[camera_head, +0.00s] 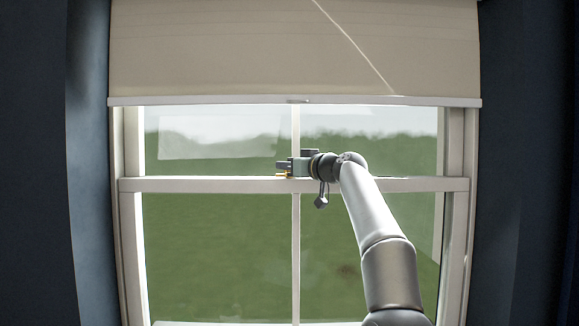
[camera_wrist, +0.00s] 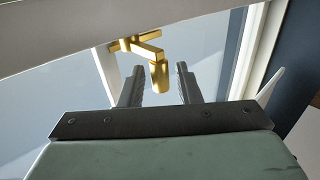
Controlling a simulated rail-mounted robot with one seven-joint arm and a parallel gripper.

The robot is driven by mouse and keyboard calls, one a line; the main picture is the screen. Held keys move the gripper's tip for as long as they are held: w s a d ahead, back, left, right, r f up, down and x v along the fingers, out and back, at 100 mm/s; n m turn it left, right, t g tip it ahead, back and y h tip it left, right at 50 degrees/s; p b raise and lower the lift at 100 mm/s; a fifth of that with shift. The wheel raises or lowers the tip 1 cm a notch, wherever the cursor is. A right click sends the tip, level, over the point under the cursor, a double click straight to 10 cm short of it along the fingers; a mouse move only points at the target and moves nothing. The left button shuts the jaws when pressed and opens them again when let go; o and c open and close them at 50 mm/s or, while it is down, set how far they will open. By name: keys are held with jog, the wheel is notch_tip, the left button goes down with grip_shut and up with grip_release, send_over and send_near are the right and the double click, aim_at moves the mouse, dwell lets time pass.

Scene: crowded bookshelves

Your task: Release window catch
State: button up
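The window catch is a brass fitting (camera_wrist: 146,46) on the white meeting rail (camera_wrist: 70,35) in the wrist view. Its arm runs sideways and ends in a knob that points toward my gripper. In the head view a small bit of brass (camera_head: 282,175) shows on the rail (camera_head: 220,184), with the rest hidden by my gripper. My gripper (camera_wrist: 161,80) is open, with one finger on each side of the knob. The knob lies between or just beyond the fingertips; I cannot tell whether either finger touches it. In the head view my gripper (camera_head: 283,167) is at the middle of the rail.
A beige blind (camera_head: 230,50) hangs over the top of the window, with a pale bottom bar (camera_head: 200,101). A vertical glazing bar (camera_head: 296,260) runs below the rail. Dark walls (camera_head: 35,160) flank the window. The space in front of the lower left pane is clear.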

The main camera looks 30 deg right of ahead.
jog(key=b+v, duration=1)
jog(key=v, duration=0.7)
jog(key=shift+s, duration=0.2)
